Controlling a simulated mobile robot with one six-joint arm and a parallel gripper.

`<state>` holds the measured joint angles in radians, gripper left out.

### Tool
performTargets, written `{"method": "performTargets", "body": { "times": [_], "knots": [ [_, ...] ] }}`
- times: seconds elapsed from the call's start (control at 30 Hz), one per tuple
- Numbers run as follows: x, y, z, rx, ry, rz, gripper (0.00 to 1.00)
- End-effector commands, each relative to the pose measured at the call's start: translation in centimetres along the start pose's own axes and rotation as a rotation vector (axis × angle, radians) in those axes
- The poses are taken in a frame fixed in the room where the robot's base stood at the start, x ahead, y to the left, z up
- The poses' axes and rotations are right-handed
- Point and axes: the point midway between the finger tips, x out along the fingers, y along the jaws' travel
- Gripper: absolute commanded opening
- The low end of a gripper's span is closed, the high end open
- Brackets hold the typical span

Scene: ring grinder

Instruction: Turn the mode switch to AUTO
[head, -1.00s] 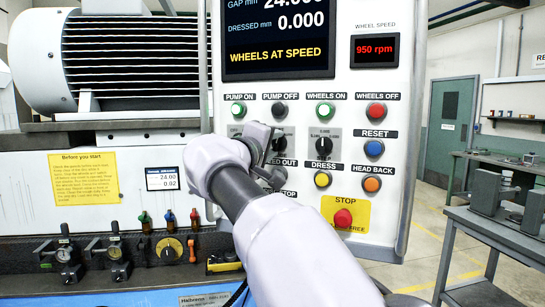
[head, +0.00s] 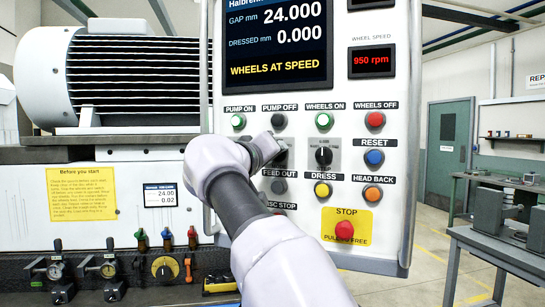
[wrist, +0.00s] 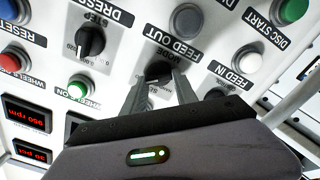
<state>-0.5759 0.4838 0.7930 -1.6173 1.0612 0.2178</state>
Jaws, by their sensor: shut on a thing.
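The mode switch is a black rotary knob (wrist: 158,70) under a MODE label in the wrist view. My gripper (wrist: 161,82) is shut on this knob, one finger on each side. The fingers hide part of the knob and its plate, and I cannot read which position it points to. In the head view my gripper (head: 272,148) is against the panel just below PUMP OFF and above FEED OUT. It hides much of the mode switch plate (head: 288,158) there.
The STOP button (head: 344,231) sits low on the panel. A second black knob (head: 323,156) is right of my gripper. The green WHEELS ON button (head: 323,121) and grey FEED OUT button (head: 278,186) are close by. The screen (head: 275,45) reads WHEELS AT SPEED.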

Motion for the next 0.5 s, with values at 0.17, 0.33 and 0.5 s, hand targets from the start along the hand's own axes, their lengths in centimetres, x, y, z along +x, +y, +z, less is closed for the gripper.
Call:
{"method": "performTargets", "body": {
  "times": [0.17, 0.33, 0.5],
  "knots": [
    [0.01, -0.02, 0.03, 0.01, -0.001, 0.0, 0.0],
    [0.0, -0.02, 0.02, 0.01, -0.001, 0.0, 0.0],
    [0.0, -0.02, 0.02, 0.01, -0.001, 0.0, 0.46]
  ]
}}
